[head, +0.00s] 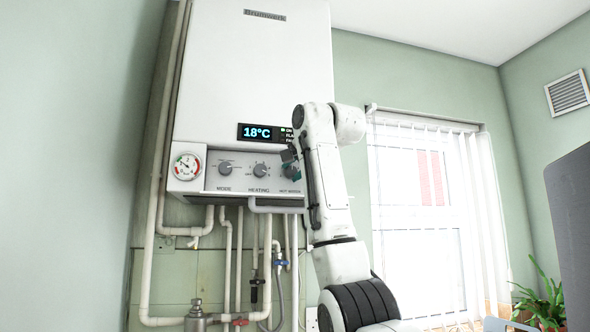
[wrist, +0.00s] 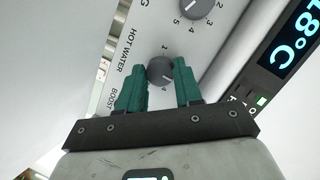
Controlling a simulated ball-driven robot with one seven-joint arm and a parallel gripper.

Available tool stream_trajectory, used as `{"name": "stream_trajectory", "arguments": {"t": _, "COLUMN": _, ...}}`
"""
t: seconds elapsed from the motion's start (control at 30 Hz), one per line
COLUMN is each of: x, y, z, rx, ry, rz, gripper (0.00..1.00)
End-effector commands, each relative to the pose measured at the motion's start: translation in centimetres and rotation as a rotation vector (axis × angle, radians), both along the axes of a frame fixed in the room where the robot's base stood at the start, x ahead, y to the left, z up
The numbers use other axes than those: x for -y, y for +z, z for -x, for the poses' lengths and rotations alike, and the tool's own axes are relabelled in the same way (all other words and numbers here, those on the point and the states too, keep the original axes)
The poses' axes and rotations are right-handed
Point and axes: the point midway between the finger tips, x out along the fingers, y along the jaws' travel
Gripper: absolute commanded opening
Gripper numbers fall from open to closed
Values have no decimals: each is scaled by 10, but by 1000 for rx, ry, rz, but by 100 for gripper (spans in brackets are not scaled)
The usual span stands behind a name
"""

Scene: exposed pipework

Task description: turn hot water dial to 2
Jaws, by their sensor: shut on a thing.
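The hot water dial (wrist: 160,70) is a round dark grey knob on the boiler's control panel (head: 240,184). My gripper (wrist: 159,63) has its two green fingers on either side of this dial and is shut on it. In the head view the dial (head: 290,172) is the rightmost of three, above the "HOT WATER" label, and my gripper (head: 290,160) partly covers it. A pale mark shows on the dial's lower part in the wrist view. Its setting is too small to read surely, as fingers hide part of the scale.
The heating dial (head: 259,169) is close on the left, with the mode dial (head: 225,168) beyond it. A gauge (head: 187,166) sits at the far left. The lit display (head: 258,133) reads 18°C. Pipes (head: 228,260) run below the boiler; a blinded window (head: 425,220) is right.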

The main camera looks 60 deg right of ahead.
Motion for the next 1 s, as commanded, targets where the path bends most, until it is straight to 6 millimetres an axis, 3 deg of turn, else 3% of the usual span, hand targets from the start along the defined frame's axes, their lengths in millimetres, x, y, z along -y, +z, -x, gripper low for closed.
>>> {"name": "stream_trajectory", "arguments": {"t": 0.2, "x": 1, "y": -1, "z": 0, "rx": -2, "ry": -1, "rz": -2, "gripper": 4}}
{"name": "stream_trajectory", "arguments": {"t": 0.57, "x": 0, "y": -1, "z": 0, "rx": -54, "ry": -2, "rz": 41, "gripper": 4}}
{"name": "stream_trajectory", "arguments": {"t": 1.0, "x": -1, "y": 0, "z": -1, "rx": -325, "ry": -3, "rz": 270, "gripper": 4}}
